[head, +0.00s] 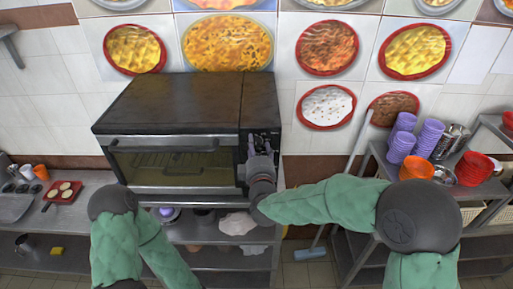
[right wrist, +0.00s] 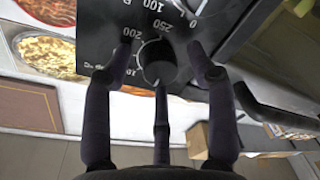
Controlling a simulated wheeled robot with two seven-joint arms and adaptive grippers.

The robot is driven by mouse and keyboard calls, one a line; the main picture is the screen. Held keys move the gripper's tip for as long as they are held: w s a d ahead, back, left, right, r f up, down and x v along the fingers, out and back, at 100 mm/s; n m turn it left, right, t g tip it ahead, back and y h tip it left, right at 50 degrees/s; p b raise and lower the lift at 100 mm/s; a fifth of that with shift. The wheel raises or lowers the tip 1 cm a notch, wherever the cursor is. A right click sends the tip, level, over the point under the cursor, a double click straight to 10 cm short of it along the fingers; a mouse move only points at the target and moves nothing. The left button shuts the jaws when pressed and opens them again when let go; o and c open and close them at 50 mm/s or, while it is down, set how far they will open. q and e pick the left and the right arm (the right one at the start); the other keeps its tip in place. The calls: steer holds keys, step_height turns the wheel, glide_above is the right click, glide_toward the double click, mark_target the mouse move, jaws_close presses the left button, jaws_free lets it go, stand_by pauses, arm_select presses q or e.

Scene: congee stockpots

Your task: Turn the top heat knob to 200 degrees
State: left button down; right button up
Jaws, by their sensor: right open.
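The oven (head: 173,112) stands on the steel counter, with a dark control panel on its right side. In the right wrist view a round black heat knob (right wrist: 158,62) sits on that panel, ringed by white marks including 200 and 250. My left gripper is not in view; only the left arm shows.
Part of another dial (right wrist: 190,8) shows at the panel's upper edge. The oven's door handle (head: 170,146) is left of my right gripper. A rack with purple cups (head: 402,146) and red bowls (head: 474,168) stands at right. A steel shelf with cookware lies below the oven.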

steer(key=c, duration=1.1)
steer(key=shift+c, duration=0.2)
